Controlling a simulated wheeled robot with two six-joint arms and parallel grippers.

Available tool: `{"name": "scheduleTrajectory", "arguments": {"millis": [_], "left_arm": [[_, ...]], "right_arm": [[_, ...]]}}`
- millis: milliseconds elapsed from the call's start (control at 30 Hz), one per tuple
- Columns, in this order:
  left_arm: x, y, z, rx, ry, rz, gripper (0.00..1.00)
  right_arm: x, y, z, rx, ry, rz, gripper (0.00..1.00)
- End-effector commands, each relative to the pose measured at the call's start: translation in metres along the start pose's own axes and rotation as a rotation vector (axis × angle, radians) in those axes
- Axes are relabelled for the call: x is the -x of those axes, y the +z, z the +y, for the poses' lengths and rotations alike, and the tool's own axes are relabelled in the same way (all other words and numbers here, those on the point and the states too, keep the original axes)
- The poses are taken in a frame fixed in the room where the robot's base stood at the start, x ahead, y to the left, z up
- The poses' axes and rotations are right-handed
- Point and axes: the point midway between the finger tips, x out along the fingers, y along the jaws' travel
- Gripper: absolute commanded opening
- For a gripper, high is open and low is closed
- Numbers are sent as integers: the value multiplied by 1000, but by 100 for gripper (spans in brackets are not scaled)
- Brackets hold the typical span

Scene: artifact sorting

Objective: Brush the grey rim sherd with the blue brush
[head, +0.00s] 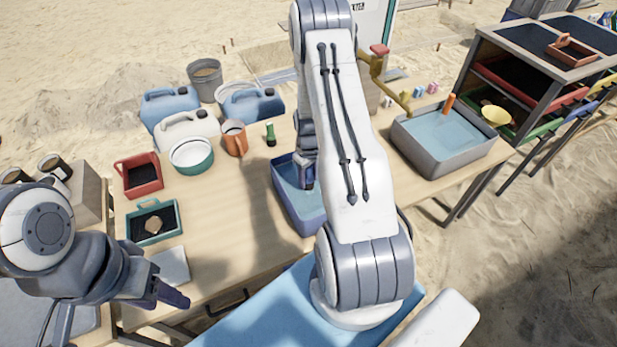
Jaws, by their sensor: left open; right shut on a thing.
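My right gripper (306,172) points down over the blue basin (312,222) with water, behind my large white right arm. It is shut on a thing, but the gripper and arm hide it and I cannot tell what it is. I cannot make out the blue brush or the grey rim sherd anywhere. A tan sherd (152,225) lies on the dark lining of the green tray (136,238) at the left. My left gripper (172,290) is open and empty at the table's front edge, just in front of a pale flat square (172,262).
A red tray (124,182), a white-and-green bowl (192,155), an orange mug (235,139) and a small green object (270,134) stand on the table (225,215). Jerrycans (168,106) stand behind. A grey water basin (443,160) is at the right, beside a shelf rack (490,60).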

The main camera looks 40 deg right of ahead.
Motion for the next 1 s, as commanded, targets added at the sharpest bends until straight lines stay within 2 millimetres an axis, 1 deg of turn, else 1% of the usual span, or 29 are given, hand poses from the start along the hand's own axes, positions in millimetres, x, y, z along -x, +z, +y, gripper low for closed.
{"name": "scheduleTrajectory", "arguments": {"millis": [1000], "left_arm": [[-10, 0, -1, 0, 0, 0, 50]], "right_arm": [[-14, 0, 0, 0, 0, 0, 0]]}}
